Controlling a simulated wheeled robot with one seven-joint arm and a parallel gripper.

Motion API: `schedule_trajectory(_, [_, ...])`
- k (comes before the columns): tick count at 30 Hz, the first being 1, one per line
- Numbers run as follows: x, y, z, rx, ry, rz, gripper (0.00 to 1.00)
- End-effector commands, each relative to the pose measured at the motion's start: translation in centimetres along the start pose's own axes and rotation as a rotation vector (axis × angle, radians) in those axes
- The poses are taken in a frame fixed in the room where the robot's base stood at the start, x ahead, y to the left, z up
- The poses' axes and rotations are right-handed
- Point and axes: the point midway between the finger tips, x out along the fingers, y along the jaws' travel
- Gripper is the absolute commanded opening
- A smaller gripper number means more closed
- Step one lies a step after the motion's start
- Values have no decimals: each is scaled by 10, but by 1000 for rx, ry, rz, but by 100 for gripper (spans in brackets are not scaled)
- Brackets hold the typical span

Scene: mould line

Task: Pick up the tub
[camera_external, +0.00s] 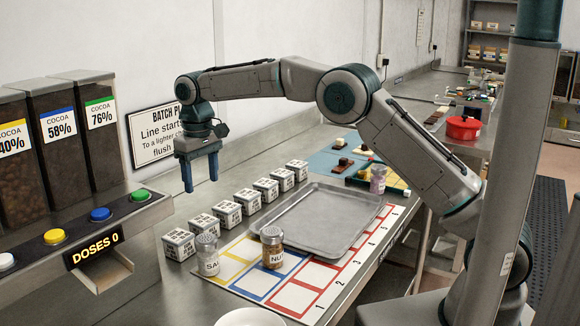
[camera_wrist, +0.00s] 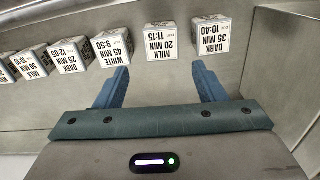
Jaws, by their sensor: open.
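No object is clearly marked as the tub, and I cannot tell which one it is. My gripper (camera_external: 200,184) hangs pointing down above the counter, left of the row of small white labelled cubes (camera_external: 227,214). Its two blue fingers are apart with nothing between them, also in the wrist view (camera_wrist: 161,75). There, a cube reading MILK 20 MIN (camera_wrist: 160,39) lies beyond the gap between the fingertips. A cube reading DARK 35 MIN (camera_wrist: 210,34) is to its right, and WHITE 45 MIN (camera_wrist: 112,44) to its left. A salt shaker (camera_external: 207,256) and a nuts jar (camera_external: 272,250) stand near the front.
A metal tray (camera_external: 290,232) lies on a numbered coloured mat (camera_external: 292,298). A pink-labelled shaker (camera_external: 378,180) stands behind it. The cocoa dispenser (camera_external: 60,215) with coloured buttons is at left. A white bowl (camera_external: 250,318) is partly cut off below. A red pot (camera_external: 463,128) is far right.

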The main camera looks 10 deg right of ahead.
Motion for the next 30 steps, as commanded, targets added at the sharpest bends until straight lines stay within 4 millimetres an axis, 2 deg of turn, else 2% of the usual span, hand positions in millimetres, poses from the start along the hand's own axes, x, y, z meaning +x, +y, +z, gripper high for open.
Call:
schedule_trajectory(6, [41, 0, 1, -1, -7, 1, 64])
schedule_trajectory(12, [73, 0, 0, 0, -3, 0, 64])
schedule_trajectory(19, [88, -1, -1, 0, -3, 0, 64])
schedule_trajectory(27, [126, -3, -4, 1, -4, 1, 64])
schedule_trajectory(30, [132, -3, -5, 1, -1, 0, 64])
